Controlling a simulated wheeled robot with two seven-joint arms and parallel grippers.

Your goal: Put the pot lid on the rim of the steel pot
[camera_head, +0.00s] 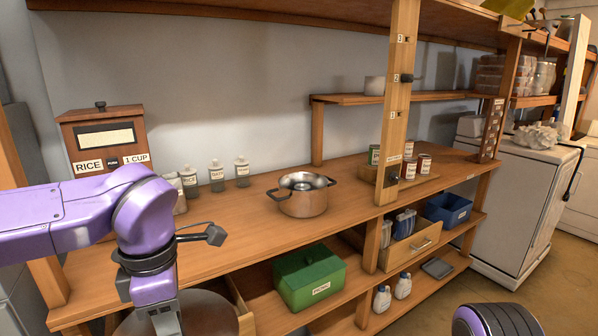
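The steel pot (303,204) stands upright on the wooden counter, with a dark handle on each side. A round shape with a darker middle shows within its rim; I cannot tell if this is a lid or the pot's inside. My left gripper (166,322) points down at the bottom left, in front of and to the left of the pot and apart from it. Its fingertips are cut off by the frame. A large round grey surface (205,315) shows behind it; I cannot tell what it is. My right gripper is out of view; only part of my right arm shows at bottom right.
A wooden rice box (103,140) and several small bottles (217,176) stand left of the pot. A wooden post (397,100) rises to its right, with cans (408,168) behind. A green box (309,278) sits on the lower shelf. The counter around the pot is clear.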

